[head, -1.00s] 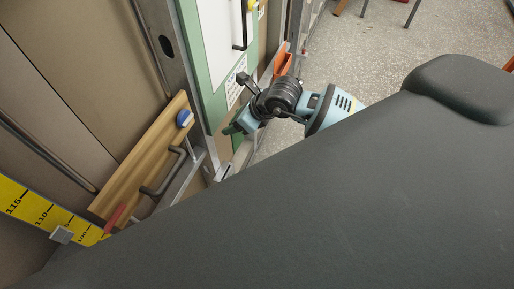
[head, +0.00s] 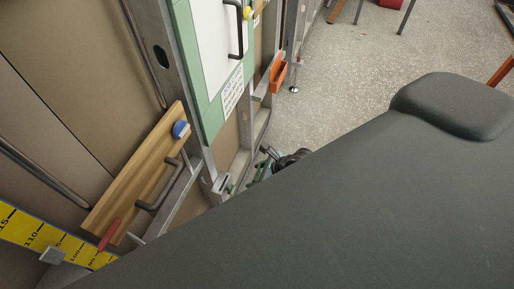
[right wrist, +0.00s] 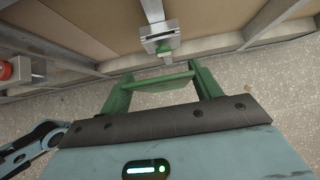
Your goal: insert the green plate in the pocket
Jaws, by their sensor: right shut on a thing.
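My right gripper (right wrist: 160,75) has green fingers and is shut on the green plate (right wrist: 158,80), which shows as a thin green bar across the fingers in the right wrist view. A small grey metal pocket (right wrist: 160,37) is on the wall frame just beyond the fingertips, apart from the plate, with a bit of green at its lower side. In the head view the pocket (head: 221,183) sits low on the frame, and my right gripper (head: 256,174) is just right of it, mostly hidden. My left gripper is out of view.
A wooden board (head: 140,175) with a blue knob (head: 181,130) and dark handle stands at left, above a yellow measuring strip (head: 35,237). A green-framed white panel (head: 212,60) and an orange holder (head: 278,74) are above the pocket. Speckled floor (head: 340,70) lies open at right.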

